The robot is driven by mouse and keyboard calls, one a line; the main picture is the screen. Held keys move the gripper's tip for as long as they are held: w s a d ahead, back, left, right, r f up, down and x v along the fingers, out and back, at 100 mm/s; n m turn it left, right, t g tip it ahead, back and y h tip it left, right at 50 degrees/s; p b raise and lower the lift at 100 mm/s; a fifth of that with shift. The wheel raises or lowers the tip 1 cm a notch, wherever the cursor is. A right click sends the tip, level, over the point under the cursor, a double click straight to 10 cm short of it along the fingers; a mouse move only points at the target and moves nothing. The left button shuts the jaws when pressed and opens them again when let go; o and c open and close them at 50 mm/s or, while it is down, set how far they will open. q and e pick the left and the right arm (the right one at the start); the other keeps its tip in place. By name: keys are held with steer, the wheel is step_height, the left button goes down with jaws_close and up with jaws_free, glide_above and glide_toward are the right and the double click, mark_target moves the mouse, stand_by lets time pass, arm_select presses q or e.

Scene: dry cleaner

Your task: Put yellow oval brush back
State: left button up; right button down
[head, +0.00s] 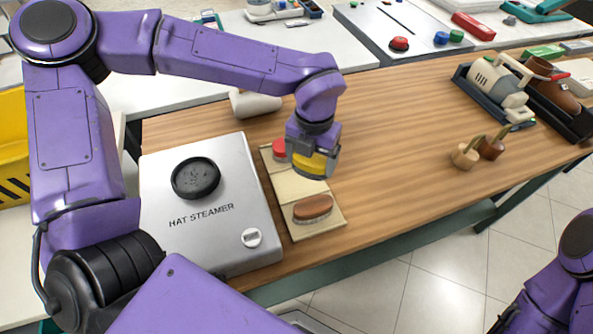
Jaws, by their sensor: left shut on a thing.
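My left gripper (317,160) is shut on the yellow oval brush (311,165). It holds the brush over the far part of a beige tray (322,226) on the wooden table. Whether the brush touches the tray I cannot tell. A brown oval brush (313,207) lies on the near part of the tray. A red item (279,149) sits at the tray's far left corner, partly behind the gripper. My right arm shows at the lower right edge, but its gripper is not visible.
A grey hat steamer (205,245) stands left of the tray. A pale cylinder (254,104) lies behind it. Two small wooden-handled brushes (465,156) stand to the right, near dark trays (488,100) holding tools. The table between is clear.

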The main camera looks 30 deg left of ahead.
mark_target(299, 182)
arm_select(q)
steer(key=f, duration=0.1)
steer(key=w+a+f, duration=0.2)
steer(key=shift+w+f, duration=0.15)
steer(key=shift+f, duration=0.25)
steer(key=shift+a+f, duration=0.2)
steer(key=shift+a, duration=0.05)
steer(key=shift+s+a+f+p, duration=0.25)
steer(key=shift+s+f, duration=0.15)
steer(key=shift+s, duration=0.15)
steer(key=shift+s+a+f+p, duration=0.2)
steer(key=shift+s+f, duration=0.15)
steer(key=shift+s, duration=0.15)
steer(key=shift+w+f, duration=0.25)
steer(key=shift+f, duration=0.85)
steer(key=shift+w+f, duration=0.15)
steer(key=shift+w, duration=0.1)
steer(key=shift+s, duration=0.25)
steer(key=o, duration=0.9)
steer(key=shift+c, duration=0.2)
steer(key=shift+d+r, duration=0.1)
steer(key=shift+r, duration=0.1)
step_height(299, 182, up, 12)
steer(key=shift+f, duration=0.1)
arm_select(e)
steer(key=shift+w+r, duration=0.1)
steer(key=shift+w, duration=0.45)
